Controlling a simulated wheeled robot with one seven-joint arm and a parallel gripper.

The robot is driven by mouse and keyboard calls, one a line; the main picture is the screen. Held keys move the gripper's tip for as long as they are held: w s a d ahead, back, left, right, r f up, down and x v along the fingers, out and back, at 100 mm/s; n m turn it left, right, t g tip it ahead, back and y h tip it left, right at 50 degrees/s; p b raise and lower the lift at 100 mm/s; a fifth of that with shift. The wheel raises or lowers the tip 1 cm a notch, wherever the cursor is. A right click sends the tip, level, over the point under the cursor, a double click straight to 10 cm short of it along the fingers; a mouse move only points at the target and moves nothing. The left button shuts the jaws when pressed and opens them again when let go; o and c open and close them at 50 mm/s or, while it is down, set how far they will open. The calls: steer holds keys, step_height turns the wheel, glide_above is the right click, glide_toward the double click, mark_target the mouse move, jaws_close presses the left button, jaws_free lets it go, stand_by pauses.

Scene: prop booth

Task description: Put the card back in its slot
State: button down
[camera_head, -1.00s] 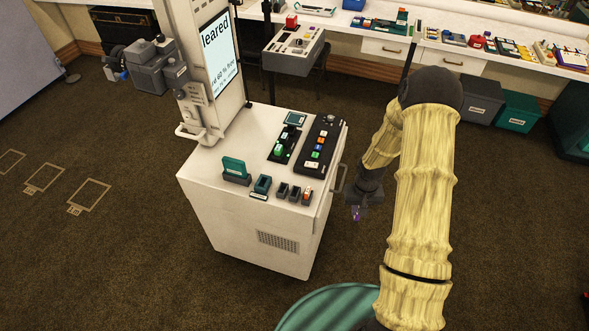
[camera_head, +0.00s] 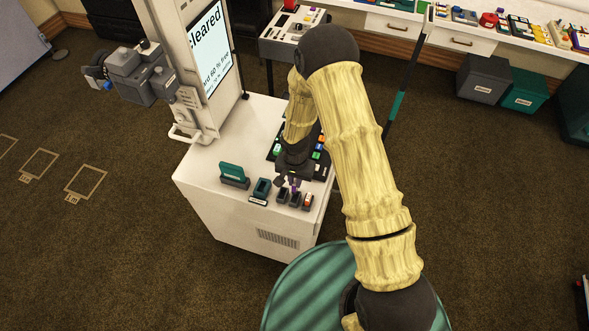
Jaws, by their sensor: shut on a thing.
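My gripper (camera_head: 288,182) is above the front part of the white cabinet top (camera_head: 206,171), pointing down. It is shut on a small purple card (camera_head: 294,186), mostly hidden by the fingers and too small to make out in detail. Just below stand small dark slot holders: a left one (camera_head: 282,195), a middle one (camera_head: 295,199) and a right one (camera_head: 308,201) with a red-orange and white piece in it. I cannot tell whether the purple card touches a holder. A teal block with a dark opening (camera_head: 262,187) and a teal card upright in a dark holder (camera_head: 232,173) stand to the left.
A white column with a screen (camera_head: 207,45) rises at the cabinet's back left. A dark button panel (camera_head: 318,160) lies behind my gripper, partly hidden by my arm. A grey control box (camera_head: 292,32) stands behind. The cabinet top's front left is clear.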

mark_target(294, 190)
stand_by(0.4)
steer(key=shift+f+b, duration=1.2)
steer(key=shift+f, duration=0.65)
steer(key=shift+f+b, duration=0.4)
steer(key=shift+b, duration=0.1)
steer(key=shift+s+a, duration=0.1)
steer(key=shift+s, duration=0.05)
steer(key=shift+f, duration=0.15)
steer(key=shift+f+b, duration=0.5)
steer(key=shift+b, duration=0.1)
steer(key=shift+f, duration=0.1)
